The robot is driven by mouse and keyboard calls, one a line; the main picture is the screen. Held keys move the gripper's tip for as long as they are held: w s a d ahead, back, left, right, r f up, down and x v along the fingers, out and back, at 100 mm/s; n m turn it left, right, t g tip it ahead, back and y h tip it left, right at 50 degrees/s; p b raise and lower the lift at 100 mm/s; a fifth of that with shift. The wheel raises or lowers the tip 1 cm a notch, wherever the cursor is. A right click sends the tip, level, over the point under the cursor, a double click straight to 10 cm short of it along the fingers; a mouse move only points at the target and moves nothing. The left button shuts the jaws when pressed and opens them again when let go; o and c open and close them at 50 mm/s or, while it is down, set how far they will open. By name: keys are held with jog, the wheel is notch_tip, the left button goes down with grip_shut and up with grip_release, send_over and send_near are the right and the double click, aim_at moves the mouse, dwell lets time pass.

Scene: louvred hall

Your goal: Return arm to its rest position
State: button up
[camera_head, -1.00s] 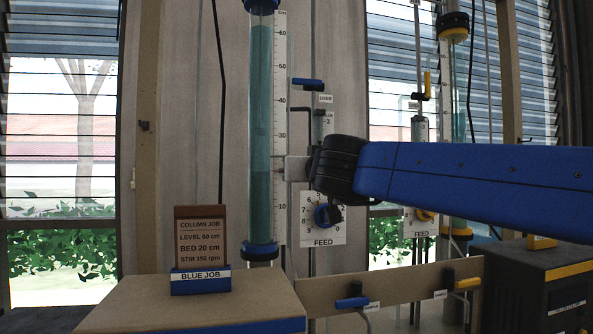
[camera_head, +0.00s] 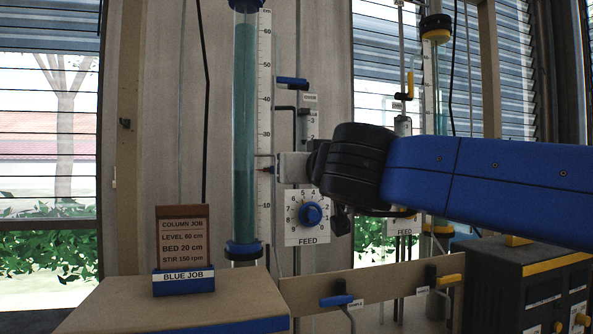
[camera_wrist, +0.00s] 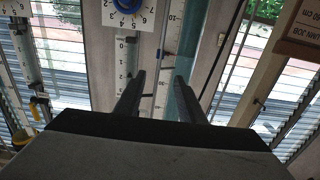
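My arm reaches in from the right in the head view, a blue link ending in a black wrist joint. My gripper (camera_wrist: 160,76) shows in the wrist view with two dark fingers apart and nothing between them. In the head view the fingers are mostly hidden by the wrist. The dial also shows at the top of the wrist view (camera_wrist: 128,8), upside down. The gripper appears clear of the knob.
The teal column (camera_head: 243,130) with its scale stands left of the arm. A job card (camera_head: 184,224) in a blue holder sits on a box (camera_head: 170,305). A sample valve (camera_head: 336,300) is on a low board. A dark cabinet (camera_head: 530,290) stands under the arm at right.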

jog(key=s+d+f+n+g, duration=0.1)
jog(key=s+d+f+g, duration=0.2)
jog(key=f, duration=0.6)
jog(key=s+d+f+n+g+y, duration=0.1)
jog(key=s+d+f, duration=0.3)
jog(key=f, duration=0.6)
jog(key=s+d+f+g, duration=0.25)
jog(key=d+f, duration=0.25)
jog(key=f, duration=0.4)
jog(key=s+d+f+m+g+h, duration=0.2)
jog(key=s+d+f, duration=0.4)
jog(key=f, duration=0.4)
jog(key=s+d+f+m+g+h, duration=0.2)
jog(key=s+d+f, duration=0.4)
jog(key=d+f, duration=0.3)
jog(key=shift+s+f+m+g+h, duration=0.4)
jog(key=shift+f+g+h, duration=0.4)
jog(key=shift+g+h, duration=0.15)
